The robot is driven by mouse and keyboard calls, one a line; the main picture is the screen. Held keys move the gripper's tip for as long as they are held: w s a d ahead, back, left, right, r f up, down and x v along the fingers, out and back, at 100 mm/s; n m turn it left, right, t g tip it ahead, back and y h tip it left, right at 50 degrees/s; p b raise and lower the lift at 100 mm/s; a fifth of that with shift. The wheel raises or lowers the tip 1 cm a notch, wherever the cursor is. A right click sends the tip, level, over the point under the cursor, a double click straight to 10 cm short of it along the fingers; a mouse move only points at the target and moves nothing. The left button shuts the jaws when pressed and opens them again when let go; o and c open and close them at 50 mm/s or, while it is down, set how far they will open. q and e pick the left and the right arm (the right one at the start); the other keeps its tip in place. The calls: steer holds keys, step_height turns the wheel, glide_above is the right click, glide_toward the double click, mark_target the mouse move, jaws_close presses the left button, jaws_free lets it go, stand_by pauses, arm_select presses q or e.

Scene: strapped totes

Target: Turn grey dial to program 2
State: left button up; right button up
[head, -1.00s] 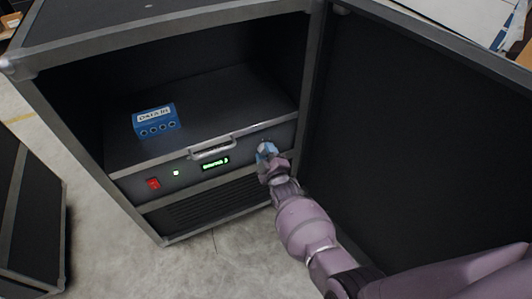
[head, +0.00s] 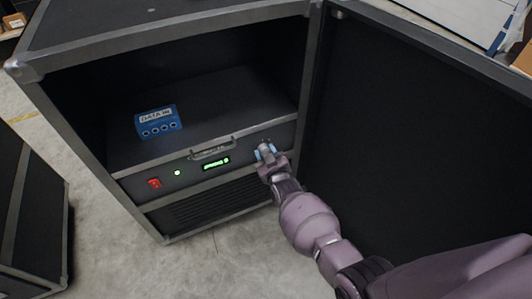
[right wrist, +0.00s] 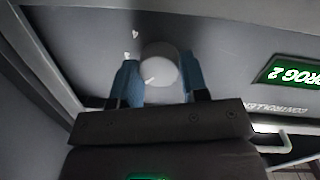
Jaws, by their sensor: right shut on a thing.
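The grey dial (right wrist: 160,62) is a round knob with a white pointer line, on the front panel (head: 136,184) of the drawer unit. My right gripper (head: 265,153) is at the panel's right end, with its blue fingertips on either side of the dial, shut on it. In the right wrist view the fingers (right wrist: 161,84) flank the dial. The green display (right wrist: 292,71) reads PROG 2, upside down in that view. It also shows lit in the head view (head: 216,162), too small to read surely. My left gripper is not in view.
A metal handle (head: 211,150), a red switch (head: 154,183) and a green light (head: 178,173) are on the panel. A blue DATA box (head: 158,122) sits on top. The open case door (head: 410,130) stands close right of my arm.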

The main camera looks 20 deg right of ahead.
steer(key=shift+m, duration=0.3)
steer(key=o, duration=0.9)
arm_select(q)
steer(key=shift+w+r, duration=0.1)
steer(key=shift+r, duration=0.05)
arm_select(e)
steer(key=shift+s, duration=0.1)
steer(key=shift+s+r+p, duration=0.15)
steer(key=shift+s+p, duration=0.15)
arm_select(q)
steer(key=p, duration=0.2)
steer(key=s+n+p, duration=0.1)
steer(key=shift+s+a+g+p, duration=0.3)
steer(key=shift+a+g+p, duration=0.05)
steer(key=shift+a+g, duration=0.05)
arm_select(e)
steer(key=s, duration=1)
steer(key=shift+a+r, duration=0.2)
steer(key=shift+r, duration=0.05)
